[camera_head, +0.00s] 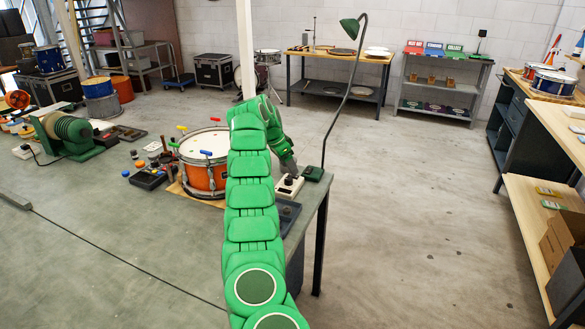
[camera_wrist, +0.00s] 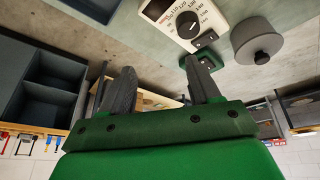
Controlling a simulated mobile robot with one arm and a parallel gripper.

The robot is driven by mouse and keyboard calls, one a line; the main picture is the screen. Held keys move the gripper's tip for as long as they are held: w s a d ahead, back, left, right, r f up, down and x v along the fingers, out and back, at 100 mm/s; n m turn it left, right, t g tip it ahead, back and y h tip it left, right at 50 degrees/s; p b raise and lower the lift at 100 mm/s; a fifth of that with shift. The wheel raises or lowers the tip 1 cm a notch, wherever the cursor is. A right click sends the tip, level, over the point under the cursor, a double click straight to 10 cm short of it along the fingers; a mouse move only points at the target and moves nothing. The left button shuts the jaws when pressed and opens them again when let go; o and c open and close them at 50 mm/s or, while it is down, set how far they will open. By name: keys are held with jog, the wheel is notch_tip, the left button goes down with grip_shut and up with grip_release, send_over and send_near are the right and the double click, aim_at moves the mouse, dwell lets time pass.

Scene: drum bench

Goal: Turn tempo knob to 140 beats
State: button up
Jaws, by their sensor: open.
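The tempo box (camera_head: 289,187) is a small cream box near the bench's right edge, with a dark knob on top. In the wrist view the cream box (camera_wrist: 152,10) shows a black round knob (camera_wrist: 187,25) with a ring of printed numbers, too small to read surely. My gripper (camera_wrist: 160,66) is open and empty, its two dark fingers apart. The knob is beyond the fingertips in the wrist view and not between them. In the head view my gripper (camera_head: 289,169) is just above or beside the box; contact cannot be told.
An orange drum (camera_head: 205,177) stands left of my arm. The lamp's green base (camera_head: 313,174) is close right of the box; its thin stem rises behind. A grey tray (camera_head: 287,215) lies in front. A grey round piece with a black knob (camera_wrist: 260,45) is near the box.

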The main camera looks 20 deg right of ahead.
jog(key=s+a+r, duration=0.2)
jog(key=s+r, duration=0.2)
jog(key=s, duration=0.5)
jog(key=shift+s+r, duration=0.15)
jog(key=shift+r, duration=0.15)
dwell(0.6)
